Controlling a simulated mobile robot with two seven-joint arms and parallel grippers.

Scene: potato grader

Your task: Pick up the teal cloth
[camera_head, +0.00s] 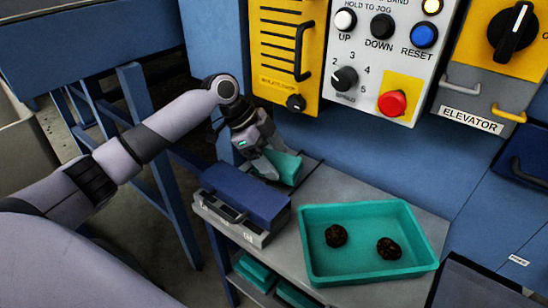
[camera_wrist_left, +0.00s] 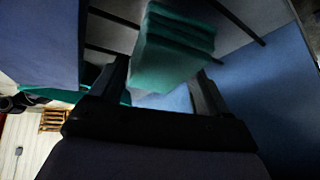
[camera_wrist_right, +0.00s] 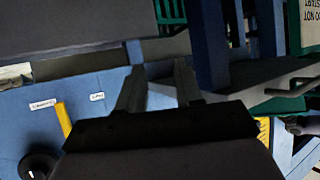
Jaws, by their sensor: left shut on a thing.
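The teal cloth (camera_head: 286,166) is a folded stack at the back of the small grey shelf, behind the blue toolbox. In the left wrist view the folded cloth (camera_wrist_left: 172,50) sits between the fingers, its layers showing. My left gripper (camera_head: 270,165) reaches down onto it and is shut on it. Whether the cloth touches the shelf is hard to tell. My right gripper (camera_wrist_right: 158,80) shows only in its own wrist view, its fingers apart with nothing seen between them.
A blue-lidded toolbox (camera_head: 243,192) stands just in front of the cloth. A teal tray (camera_head: 420,266) with two dark lumps (camera_head: 336,235) lies to its right. More teal folded cloths (camera_head: 256,271) are on the lower shelf. The control panel (camera_head: 375,70) rises behind.

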